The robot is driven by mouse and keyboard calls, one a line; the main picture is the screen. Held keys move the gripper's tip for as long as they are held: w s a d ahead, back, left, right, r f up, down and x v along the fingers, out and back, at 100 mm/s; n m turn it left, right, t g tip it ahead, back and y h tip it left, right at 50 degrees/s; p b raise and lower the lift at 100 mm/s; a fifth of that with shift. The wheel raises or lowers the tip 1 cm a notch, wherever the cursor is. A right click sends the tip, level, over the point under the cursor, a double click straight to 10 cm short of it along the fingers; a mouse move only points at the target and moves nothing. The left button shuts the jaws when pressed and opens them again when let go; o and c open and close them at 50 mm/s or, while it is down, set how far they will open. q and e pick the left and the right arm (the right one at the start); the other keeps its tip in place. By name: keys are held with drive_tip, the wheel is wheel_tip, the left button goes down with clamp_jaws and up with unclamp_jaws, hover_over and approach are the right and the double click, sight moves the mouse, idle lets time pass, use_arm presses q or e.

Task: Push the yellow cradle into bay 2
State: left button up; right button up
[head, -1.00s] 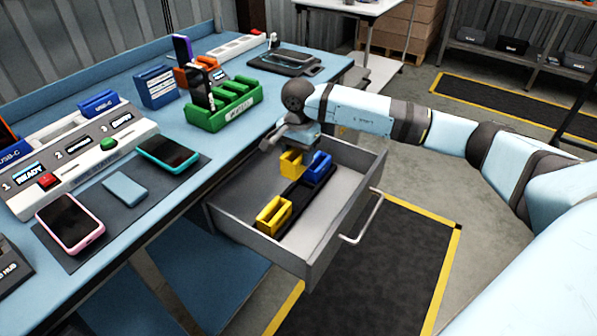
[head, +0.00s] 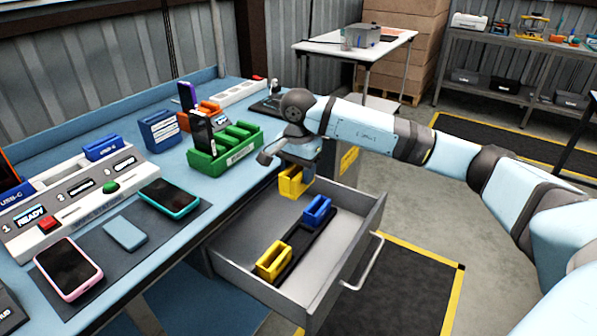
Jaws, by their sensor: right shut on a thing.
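My right gripper (head: 294,164) points down over the open drawer and is shut on a yellow cradle (head: 291,183). It holds the cradle above the drawer's back part, with the fingertips partly hidden. A second yellow cradle (head: 273,261) sits in the dark rack in the drawer, near its front left. The white charging station (head: 70,205) stands on the bench at left, with bays labelled 1 to 3. Bay 2 (head: 78,187) has no cradle showing. Blue USB-C cradles stand at bay 3 (head: 102,147) and bay 1 (head: 14,192). My left gripper is out of view.
A blue cradle (head: 317,210) sits in the drawer rack. The drawer (head: 350,215) is pulled out. A green holder (head: 225,150), a blue box (head: 160,130) and orange holder stand on the bench. Phones (head: 68,268) (head: 170,197) and a blue-grey block (head: 125,233) lie on the mat before the station.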

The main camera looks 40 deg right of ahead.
drive_tip(key=shift+r, duration=0.5)
drive_tip(key=shift+r+p, duration=0.2)
drive_tip(key=shift+p, duration=0.1)
drive_tip(key=shift+r+p, duration=0.8)
drive_tip(key=shift+r, duration=0.7)
